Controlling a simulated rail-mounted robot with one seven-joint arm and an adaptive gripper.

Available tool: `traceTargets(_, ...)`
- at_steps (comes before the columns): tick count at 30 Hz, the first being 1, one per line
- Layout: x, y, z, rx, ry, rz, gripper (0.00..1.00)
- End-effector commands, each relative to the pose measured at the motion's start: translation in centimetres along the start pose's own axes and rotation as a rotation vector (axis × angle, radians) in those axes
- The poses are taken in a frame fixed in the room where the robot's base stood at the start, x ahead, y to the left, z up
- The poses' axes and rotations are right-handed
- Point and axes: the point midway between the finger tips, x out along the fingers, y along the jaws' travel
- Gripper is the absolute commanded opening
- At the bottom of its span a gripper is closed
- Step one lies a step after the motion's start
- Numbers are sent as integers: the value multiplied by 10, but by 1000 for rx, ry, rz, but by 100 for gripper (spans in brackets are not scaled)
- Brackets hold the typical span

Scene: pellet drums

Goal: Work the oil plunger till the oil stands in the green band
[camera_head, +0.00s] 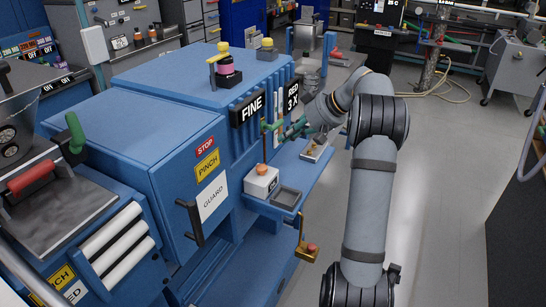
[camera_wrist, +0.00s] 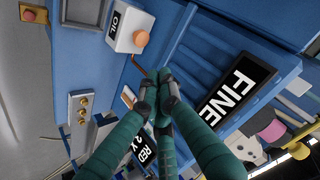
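The oil pump is a small white box (camera_head: 260,184) with an orange plunger knob (camera_head: 262,169) on top, on the blue machine's side ledge. In the wrist view the box (camera_wrist: 124,40), marked OIL, and its knob (camera_wrist: 141,38) show at upper left. My gripper (camera_head: 268,127) is above and behind the box in the head view, close to the FINE panel and apart from the knob. In the wrist view the green fingers' dark tips (camera_wrist: 158,88) are drawn together, with nothing clearly held. I cannot make out an oil level or green band.
The FINE sign (camera_head: 251,109) and RED 3X sign (camera_head: 293,92) stand close to my gripper. A grey tray (camera_head: 286,198) lies beside the box. Open floor (camera_head: 440,190) is at right.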

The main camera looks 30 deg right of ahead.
Motion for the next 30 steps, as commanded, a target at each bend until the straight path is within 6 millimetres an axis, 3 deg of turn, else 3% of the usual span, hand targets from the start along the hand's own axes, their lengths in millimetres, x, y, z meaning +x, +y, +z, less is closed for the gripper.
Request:
traceTargets(3, 0, -2, 2, -191, -9, -6, 0)
traceTargets(9, 0, -2, 2, -366, -6, -9, 0)
traceTargets(23, 2, -3, 2, -394, -5, -11, 0)
traceTargets(30, 30, -5, 1, -393, -7, -14, 0)
